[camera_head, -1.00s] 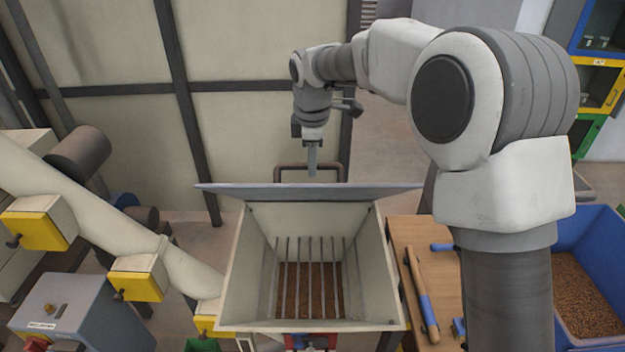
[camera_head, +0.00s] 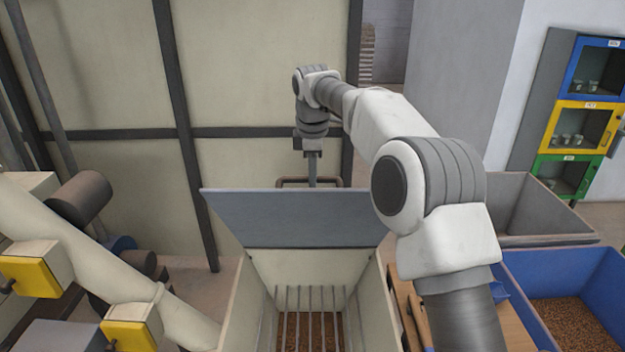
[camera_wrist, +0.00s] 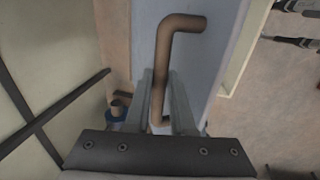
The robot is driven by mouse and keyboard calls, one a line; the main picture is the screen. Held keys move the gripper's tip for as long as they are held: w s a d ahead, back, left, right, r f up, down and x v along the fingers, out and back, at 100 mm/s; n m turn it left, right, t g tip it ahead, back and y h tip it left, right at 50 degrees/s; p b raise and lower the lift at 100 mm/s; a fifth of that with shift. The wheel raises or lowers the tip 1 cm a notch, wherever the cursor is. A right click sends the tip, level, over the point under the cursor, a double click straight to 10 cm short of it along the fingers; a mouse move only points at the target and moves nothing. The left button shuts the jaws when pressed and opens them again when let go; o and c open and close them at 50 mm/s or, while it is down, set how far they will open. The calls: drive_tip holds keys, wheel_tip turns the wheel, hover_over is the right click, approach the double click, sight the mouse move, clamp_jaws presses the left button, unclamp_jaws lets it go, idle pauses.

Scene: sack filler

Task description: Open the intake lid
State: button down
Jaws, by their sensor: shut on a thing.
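The intake lid (camera_head: 295,219) is a flat grey panel. It stands raised at the back edge of the cream hopper (camera_head: 245,300), and the hopper mouth is uncovered. A brown bar handle (camera_head: 283,181) shows above the lid's top edge. In the wrist view the handle (camera_wrist: 180,24) runs down between my fingers, against the pale lid surface (camera_wrist: 145,35). My gripper (camera_head: 312,181) points down behind the lid's top edge and is shut on the handle. The fingertips (camera_wrist: 160,105) are partly hidden by the lid in the head view.
Inside the hopper is a bar grate (camera_head: 310,300) over brown grain. A wooden bench (camera_head: 500,315) and a blue bin (camera_head: 600,290) of grain stand at the right. A sloped cream tube (camera_head: 75,265) with yellow boxes lies at the left. A panelled wall (camera_head: 270,70) stands behind.

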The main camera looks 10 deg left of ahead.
drive_tip(key=shift+w+d+f, duration=0.15)
drive_tip(key=shift+f, duration=0.2)
drive_tip(key=c, duration=1.1)
unclamp_jaws()
drive_tip(key=o, duration=0.3)
drive_tip(key=shift+w, duration=0.3)
drive_tip(key=shift+o, duration=0.2)
drive_tip(key=shift+s+r, duration=0.1)
drive_tip(key=shift+s, duration=0.15)
drive_tip(key=shift+a+r, duration=0.2)
drive_tip(key=shift+r, duration=0.1)
drive_tip(key=v, duration=1.1)
drive_tip(key=shift+r, duration=0.25)
drive_tip(key=shift+c, duration=0.2)
